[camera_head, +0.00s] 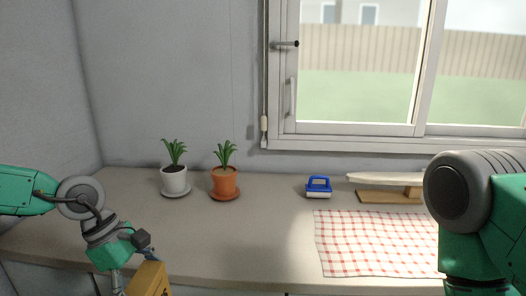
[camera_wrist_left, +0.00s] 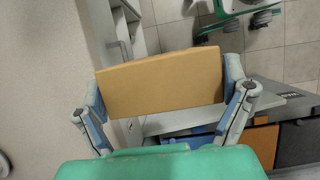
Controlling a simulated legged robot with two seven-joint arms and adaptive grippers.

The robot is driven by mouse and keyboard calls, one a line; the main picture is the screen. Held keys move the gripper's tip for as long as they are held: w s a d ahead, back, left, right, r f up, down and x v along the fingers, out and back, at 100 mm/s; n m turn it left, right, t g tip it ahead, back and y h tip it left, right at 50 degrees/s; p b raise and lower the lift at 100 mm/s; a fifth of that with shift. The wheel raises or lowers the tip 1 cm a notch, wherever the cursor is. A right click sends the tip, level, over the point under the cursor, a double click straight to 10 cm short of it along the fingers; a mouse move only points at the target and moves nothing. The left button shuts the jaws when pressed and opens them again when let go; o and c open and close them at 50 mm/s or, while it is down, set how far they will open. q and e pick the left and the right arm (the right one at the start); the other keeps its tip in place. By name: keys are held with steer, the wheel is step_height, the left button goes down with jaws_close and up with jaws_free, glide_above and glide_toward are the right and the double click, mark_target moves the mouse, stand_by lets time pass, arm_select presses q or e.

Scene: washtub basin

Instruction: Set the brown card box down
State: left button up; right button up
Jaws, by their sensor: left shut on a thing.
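The brown card box (camera_wrist_left: 160,82) is held between the two fingers of my left gripper (camera_wrist_left: 163,88) in the left wrist view. In the head view only a corner of the box (camera_head: 149,281) shows at the bottom edge, in front of the counter's front edge. My left gripper (camera_head: 133,277) is partly cut off there. The underside of the box is hidden. My right arm shows at the right of the head view, but its gripper is out of the picture.
The counter (camera_head: 262,240) has a clear stretch left of a checked cloth (camera_head: 370,240). Tiled floor (camera_wrist_left: 295,50) shows beyond the box.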

step_height(320, 180, down, 6)
steer(key=b, duration=0.5)
steer(key=shift+f+b, duration=0.15)
steer(key=shift+b, duration=0.15)
steer(key=shift+c, duration=0.7)
arm_select(q)
steer(key=s+f+m+g+y, duration=0.2)
steer(key=s+f+m, duration=0.1)
steer(key=f+m, duration=0.3)
steer(key=s+f+m+g+y, duration=0.2)
steer(key=s+f+m, duration=0.2)
steer(key=m, duration=0.7)
step_height(320, 180, down, 3)
steer(key=shift+s+r+y, duration=0.15)
steer(key=shift+s+y, duration=0.15)
arm_select(e)
steer(key=shift+d, duration=0.1)
